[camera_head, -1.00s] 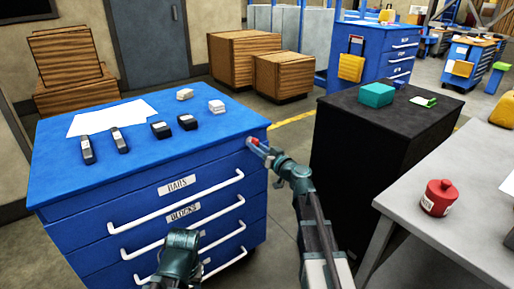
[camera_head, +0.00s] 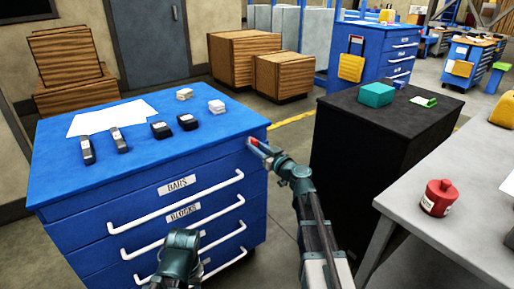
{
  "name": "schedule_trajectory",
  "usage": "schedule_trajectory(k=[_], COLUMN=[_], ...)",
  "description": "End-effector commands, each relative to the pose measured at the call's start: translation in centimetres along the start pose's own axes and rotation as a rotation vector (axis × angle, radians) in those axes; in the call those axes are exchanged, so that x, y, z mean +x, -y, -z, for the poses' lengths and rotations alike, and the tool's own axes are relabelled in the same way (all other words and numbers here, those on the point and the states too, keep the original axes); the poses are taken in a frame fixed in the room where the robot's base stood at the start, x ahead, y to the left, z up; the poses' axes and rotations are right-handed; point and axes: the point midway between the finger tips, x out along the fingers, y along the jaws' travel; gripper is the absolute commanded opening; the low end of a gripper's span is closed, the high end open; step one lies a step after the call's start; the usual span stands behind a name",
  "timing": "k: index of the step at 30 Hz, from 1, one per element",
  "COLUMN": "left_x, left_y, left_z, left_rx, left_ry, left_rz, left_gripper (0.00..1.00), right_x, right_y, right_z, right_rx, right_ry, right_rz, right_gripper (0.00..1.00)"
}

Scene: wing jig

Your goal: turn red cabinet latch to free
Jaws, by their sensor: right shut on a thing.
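The blue cabinet (camera_head: 215,160) stands at the left with its drawer fronts toward me. The small red latch (camera_head: 254,142) is at the upper right corner of its front, just below the top edge. My right gripper (camera_head: 259,147) reaches it from the lower right and is shut on it. The jaws cover part of the latch, and its exact angle is too small to tell. A teal link of my left arm (camera_head: 180,252) shows in front of the lower drawers. The fingers of my left gripper do not show.
White drawer handles (camera_head: 182,202) stick out from the cabinet front. Small blocks, dark bars and white paper (camera_head: 108,117) lie on its top. A black cabinet (camera_head: 352,155) stands to the right, across a floor gap. A grey table (camera_head: 440,240) with a red canister (camera_head: 437,197) is nearer.

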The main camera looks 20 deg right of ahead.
Motion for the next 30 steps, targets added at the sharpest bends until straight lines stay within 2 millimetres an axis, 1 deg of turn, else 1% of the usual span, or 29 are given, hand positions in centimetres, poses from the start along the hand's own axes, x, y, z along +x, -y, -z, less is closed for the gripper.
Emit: schedule_trajectory(k=[2,3,6,14,17,20,30], left_x=[0.0,0.0,0.0,0.0,0.0,0.0,0.0], left_y=[0.0,0.0,0.0,0.0,0.0,0.0,0.0], left_z=[0.0,0.0,0.0,0.0,0.0,0.0,0.0], left_rx=[0.0,0.0,0.0,0.0,0.0,0.0,0.0], left_ry=[0.0,0.0,0.0,0.0,0.0,0.0,0.0], left_rz=[0.0,0.0,0.0,0.0,0.0,0.0,0.0], left_gripper=[0.5,0.5,0.5,0.5,0.5,0.5,0.5], right_x=[-0.1,-0.1,-0.1,-0.1,-0.6,-2.1,-9.5], right_y=[0.0,0.0,0.0,0.0,0.1,0.1,0.2], right_z=[0.0,0.0,0.0,0.0,0.0,0.0,0.0], right_rx=[-0.002,-0.001,-0.001,0.0,0.001,0.001,0.0], right_ry=[0.001,0.001,0.001,0.0,0.0,0.0,0.0], right_rz=[0.0,0.0,0.0,0.0,-0.001,-0.001,-0.003], right_gripper=[0.0,0.35,0.5,0.5,0.5,0.5,0.5])
